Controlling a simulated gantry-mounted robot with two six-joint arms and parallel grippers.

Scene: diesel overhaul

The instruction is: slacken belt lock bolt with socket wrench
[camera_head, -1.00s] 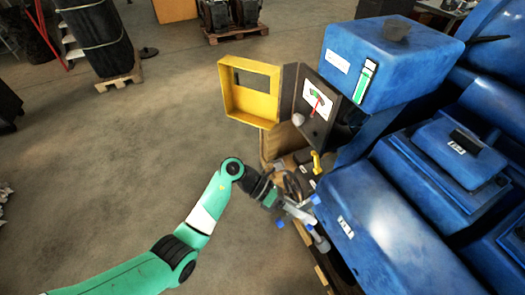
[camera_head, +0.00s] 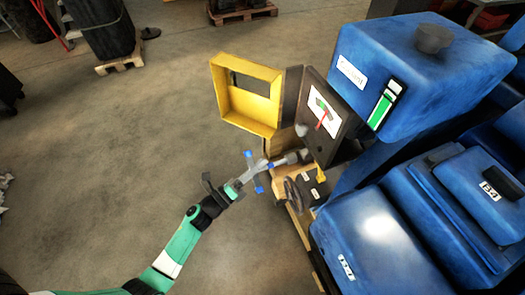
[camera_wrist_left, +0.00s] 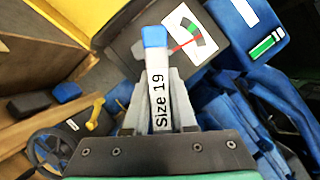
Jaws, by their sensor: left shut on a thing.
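My left gripper (camera_head: 250,174) is shut on a grey socket wrench (camera_head: 257,170) with blue ends. The wrench's dark socket end (camera_head: 300,157) points right, close to the lower edge of the dark gauge panel (camera_head: 329,138); I cannot tell whether they touch. In the left wrist view the wrench handle (camera_wrist_left: 159,85) stands between the fingers, labelled "Size 19", with a blue tip. A grey round knob (camera_head: 302,130) sits at the panel's left edge. I cannot make out the belt lock bolt for certain. My right gripper is not in view.
A yellow open frame (camera_head: 248,110) stands left of the panel. A dark handwheel (camera_head: 293,192) and a small yellow handle (camera_head: 321,174) are below the wrench. Blue machine housings (camera_head: 420,68) fill the right.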

